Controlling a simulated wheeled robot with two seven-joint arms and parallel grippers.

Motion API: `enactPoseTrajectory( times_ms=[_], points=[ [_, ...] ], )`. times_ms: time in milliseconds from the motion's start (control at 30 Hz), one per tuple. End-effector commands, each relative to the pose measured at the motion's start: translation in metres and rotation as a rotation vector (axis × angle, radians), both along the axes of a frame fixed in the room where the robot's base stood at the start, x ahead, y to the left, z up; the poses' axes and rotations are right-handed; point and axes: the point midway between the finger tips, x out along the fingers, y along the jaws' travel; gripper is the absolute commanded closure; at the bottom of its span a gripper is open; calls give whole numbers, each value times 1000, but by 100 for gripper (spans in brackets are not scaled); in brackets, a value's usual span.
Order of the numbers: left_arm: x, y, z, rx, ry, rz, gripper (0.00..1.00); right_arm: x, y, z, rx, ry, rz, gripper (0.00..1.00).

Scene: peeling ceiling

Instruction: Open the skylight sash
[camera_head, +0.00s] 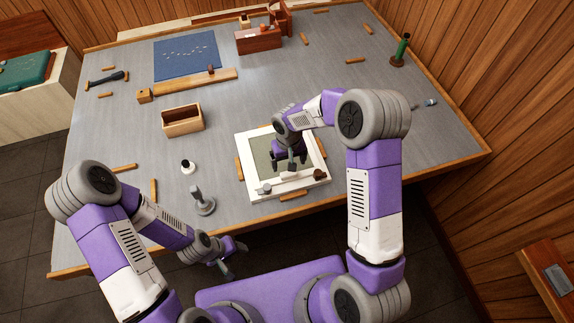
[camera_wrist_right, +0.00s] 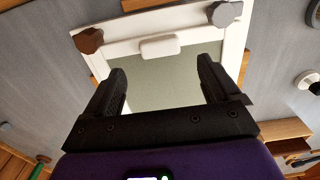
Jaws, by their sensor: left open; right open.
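The skylight is a white frame (camera_head: 318,154) with a grey-green pane, lying on the table in front of me. A small white handle block (camera_wrist_right: 160,46) sits on its near rail. A brown piece (camera_head: 319,174) and a grey piece (camera_head: 264,188) sit at the two ends of that rail. My right gripper (camera_head: 291,166) is open and empty above the pane, close to the handle; in the right wrist view its fingers (camera_wrist_right: 160,84) are spread apart, short of the handle. My left gripper (camera_head: 234,262) is open and empty, off the table's near edge.
A grey post on a round base (camera_head: 203,202) and a white round piece (camera_head: 188,167) stand left of the frame. A wooden box (camera_head: 183,121) is beyond them. Wooden strips (camera_head: 294,197) border the frame. A blue mat (camera_head: 187,59) and red box (camera_head: 259,41) lie farther back.

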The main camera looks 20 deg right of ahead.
Motion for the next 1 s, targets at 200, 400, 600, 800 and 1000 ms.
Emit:
enactPoseTrajectory(
  times_ms=[200, 400, 600, 800, 1000],
  points=[
    [0, 0, -5, 0, 0, 0, 43, -2, 0, -39, 1, 5, 0, 11],
    [0, 0, -6, 0, 0, 0, 43, -1, 0, -59, 2, 2, -1, 11],
    [0, 0, -6, 0, 0, 0, 43, -1, 0, -63, 3, 1, -1, 11],
    [0, 0, -6, 0, 0, 0, 43, -1, 0, -62, 3, 1, -1, 21],
    [0, 0, -6, 0, 0, 0, 43, -1, 0, -62, 3, 1, -1, 52]
  ],
)
